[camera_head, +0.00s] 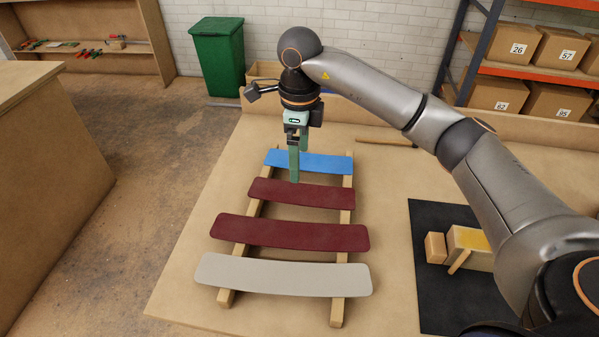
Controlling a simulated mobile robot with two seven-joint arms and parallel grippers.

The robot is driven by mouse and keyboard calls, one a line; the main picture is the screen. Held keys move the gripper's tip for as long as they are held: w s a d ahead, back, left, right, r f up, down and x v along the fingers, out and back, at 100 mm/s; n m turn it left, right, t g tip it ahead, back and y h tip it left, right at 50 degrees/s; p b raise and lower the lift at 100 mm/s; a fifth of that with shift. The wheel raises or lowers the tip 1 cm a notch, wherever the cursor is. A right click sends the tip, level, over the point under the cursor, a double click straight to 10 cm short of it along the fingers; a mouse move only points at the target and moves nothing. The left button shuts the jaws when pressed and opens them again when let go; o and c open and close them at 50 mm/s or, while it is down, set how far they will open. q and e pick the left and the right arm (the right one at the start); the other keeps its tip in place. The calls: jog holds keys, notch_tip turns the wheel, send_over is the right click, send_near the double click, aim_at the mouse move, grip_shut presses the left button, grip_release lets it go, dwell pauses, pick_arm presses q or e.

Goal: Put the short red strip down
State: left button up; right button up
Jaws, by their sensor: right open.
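The short red strip (302,195) is dark red and lies across two wooden rails (337,312), between the blue strip (325,163) and a longer dark red strip (290,233). My right gripper (297,168) points down at the left-centre of the short strip's far edge. Its green fingers are apart; the nearer fingertip overlaps that edge in the picture, and I cannot tell whether it touches. A pale grey strip (284,276) lies nearest on the rails. My left gripper is not in view.
A thin wooden stick (384,141) lies behind the rails. My right arm spans the upper right. The table left of the rails is clear.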

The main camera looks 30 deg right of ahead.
jog(key=shift+r, duration=1.4)
